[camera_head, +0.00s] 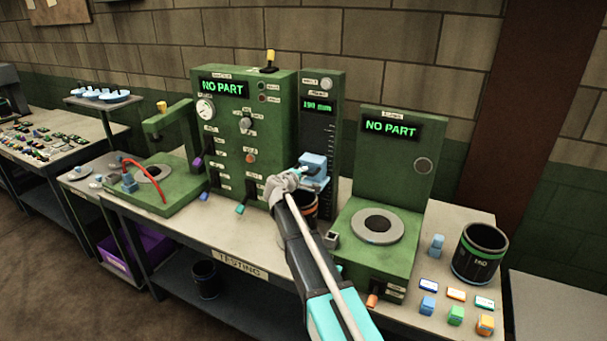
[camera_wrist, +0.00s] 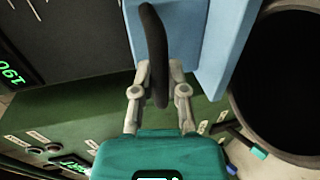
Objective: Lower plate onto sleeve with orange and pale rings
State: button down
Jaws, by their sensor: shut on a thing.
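My gripper (camera_head: 294,176) is shut on a dark handle (camera_wrist: 154,35) on the blue carriage (camera_head: 313,168) of the height gauge (camera_head: 320,120). The gripper also shows in the wrist view (camera_wrist: 159,76), one finger on each side of the handle. The gauge display reads 190 mm. A dark sleeve with an orange ring (camera_head: 310,211) stands below the carriage, partly hidden by my gripper and arm; I cannot make out a pale ring. In the wrist view a wide dark round opening (camera_wrist: 285,75), apparently the sleeve's, lies right of the blue carriage (camera_wrist: 228,45).
Green testers with NO PART displays (camera_head: 225,88) (camera_head: 392,127) flank the gauge. A dark bin (camera_head: 206,280) sits on the lower shelf.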

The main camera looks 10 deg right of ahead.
jog(key=shift+f, duration=0.5)
jog(key=shift+s, duration=0.15)
jog(key=c, duration=0.6)
grip_release()
jog(key=shift+c, duration=0.2)
jog(key=f+v, duration=0.2)
jog(key=v, duration=1)
jog(key=shift+s+a+f, duration=0.25)
jog(key=shift+s+a, duration=0.2)
jog(key=shift+s, duration=0.05)
